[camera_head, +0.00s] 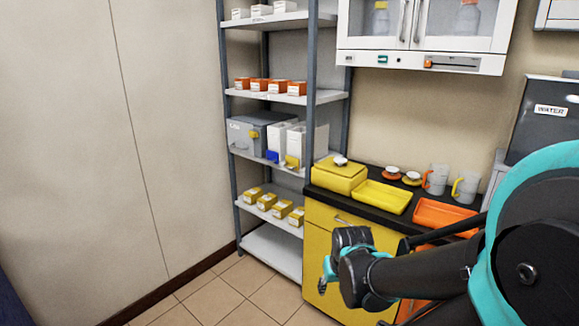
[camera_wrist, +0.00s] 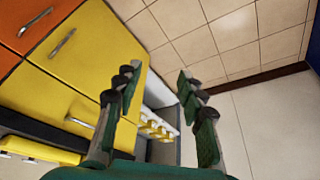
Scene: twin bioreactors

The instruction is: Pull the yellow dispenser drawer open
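The yellow cabinet (camera_head: 325,240) stands under the black counter, with a silver handle (camera_head: 345,218) on its upper front. In the wrist view, a yellow drawer front (camera_wrist: 58,108) with a handle (camera_wrist: 78,122) lies left of my fingers, flush with the cabinet and closed. My gripper (camera_head: 326,275) is in front of the cabinet. In the wrist view my gripper (camera_wrist: 157,76) has its two fingers spread wide with nothing between them, apart from the handle. I cannot tell which yellow drawer is the dispenser's.
A grey shelf rack (camera_head: 312,90) stands left of the cabinet, with several yellow boxes (camera_head: 281,208) low down. A yellow box (camera_head: 338,178), yellow tray (camera_head: 383,197) and orange tray (camera_head: 443,215) sit on the counter. Tiled floor (camera_head: 215,292) is clear at the left.

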